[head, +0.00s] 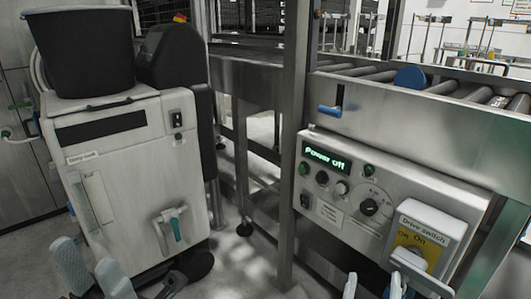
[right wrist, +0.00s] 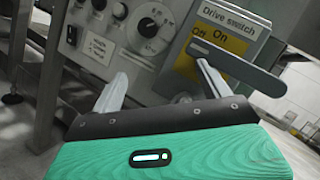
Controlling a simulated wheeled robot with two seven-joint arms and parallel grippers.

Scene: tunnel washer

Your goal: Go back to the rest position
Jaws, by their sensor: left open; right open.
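The control panel (head: 335,205) stands at the right in the head view, its display (head: 327,159) reading "Power off". Its drive switch (head: 424,232) has a yellow plate marked Off and On. The grey switch lever (right wrist: 240,70) points right and slightly down in the right wrist view. My right gripper (head: 373,287) is open in front of the panel, low in the head view. In the right wrist view (right wrist: 162,88) its jaws are empty, and the right finger is close to the lever; I cannot tell whether they touch. My left gripper (head: 92,270) is open and empty at lower left.
A white cabinet (head: 120,165) with a black bin (head: 82,52) on top stands behind my left gripper. A roller conveyor (head: 440,85) with a blue handle (head: 330,111) runs above the panel. A steel post (head: 292,130) stands between them. Floor (head: 240,270) shows between cabinet and panel.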

